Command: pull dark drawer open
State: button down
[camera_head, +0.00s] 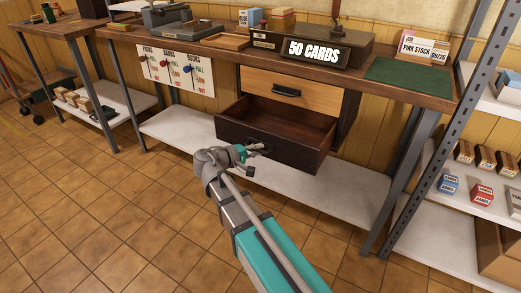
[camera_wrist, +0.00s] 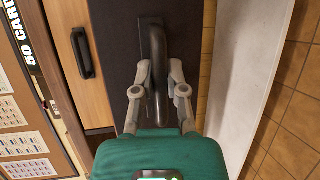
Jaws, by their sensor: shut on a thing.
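The dark drawer (camera_head: 310,150) is the lower of two drawers under the workbench, and it stands pulled out with its empty brown inside showing. Its dark front (camera_wrist: 125,60) also fills the middle of the wrist view. My gripper (camera_head: 256,150) is at the drawer front, its fingers (camera_wrist: 163,88) on either side of the dark bar handle (camera_wrist: 157,60). The gripper is shut on this handle. In the head view the gripper hides part of the handle.
The light wood drawer (camera_head: 300,92) above is shut, with its own dark handle (camera_head: 286,91). A white lower shelf (camera_head: 320,189) runs beneath the bench. A metal rack (camera_head: 425,140) with small boxes stands at the right. The tiled floor (camera_head: 90,220) at left is clear.

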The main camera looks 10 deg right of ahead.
jog(key=c, duration=0.7)
grip_release()
jog(key=shift+w, duration=0.15)
jog(key=shift+o, duration=0.2)
